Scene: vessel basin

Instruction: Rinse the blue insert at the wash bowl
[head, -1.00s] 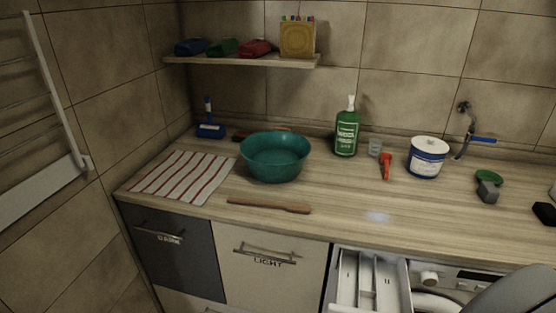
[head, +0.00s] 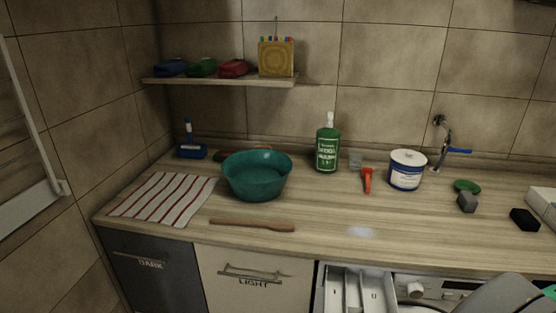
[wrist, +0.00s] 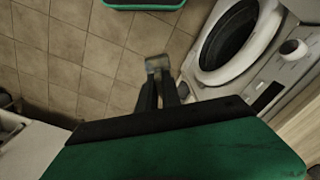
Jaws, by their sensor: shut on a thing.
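The wash bowl (head: 257,188) is a teal bowl on the wooden counter, left of the middle in the head view, with a dark inside. My gripper (wrist: 158,66) shows in the wrist view, its two dark fingers pointing down over the tiled floor. It is shut on a small, dull grey-blue piece (wrist: 157,62), which appears to be the insert; its colour is hard to tell. In the head view only a grey part of my arm shows at the lower right, and the fingertips are out of sight. The gripper is away from the bowl.
An open white drawer (head: 357,285) juts out below the counter, by the washing machine (wrist: 228,45). A wooden stick (head: 252,225) lies before the bowl, a striped cloth (head: 163,197) to its left. A green bottle (head: 327,150) and white-blue tub (head: 407,171) stand to its right.

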